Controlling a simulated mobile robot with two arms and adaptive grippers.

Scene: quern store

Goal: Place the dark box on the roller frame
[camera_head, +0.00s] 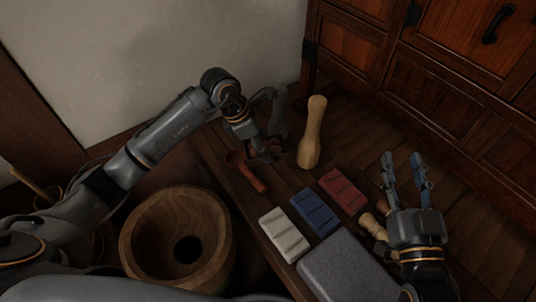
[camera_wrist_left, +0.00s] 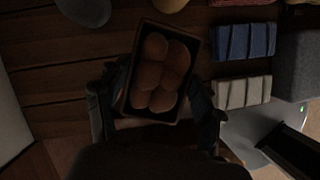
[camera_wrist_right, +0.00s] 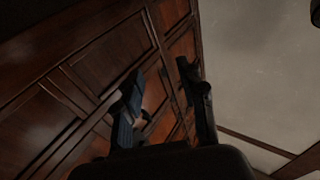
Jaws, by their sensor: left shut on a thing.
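My left gripper (camera_head: 266,146) is shut on the dark box. In the left wrist view the dark box (camera_wrist_left: 148,117) is an open, rectangular box holding several round brown things, with a finger on either side. In the head view the gripper largely hides it, and I cannot tell whether it touches the wooden bench top below. My right gripper (camera_head: 403,165) is open and empty at the right; its parted fingers (camera_wrist_right: 165,95) also show in the right wrist view. I cannot make out a roller frame in any view.
A round wooden tub (camera_head: 150,240) stands left. Wooden cabinets (camera_head: 455,85) stand behind.

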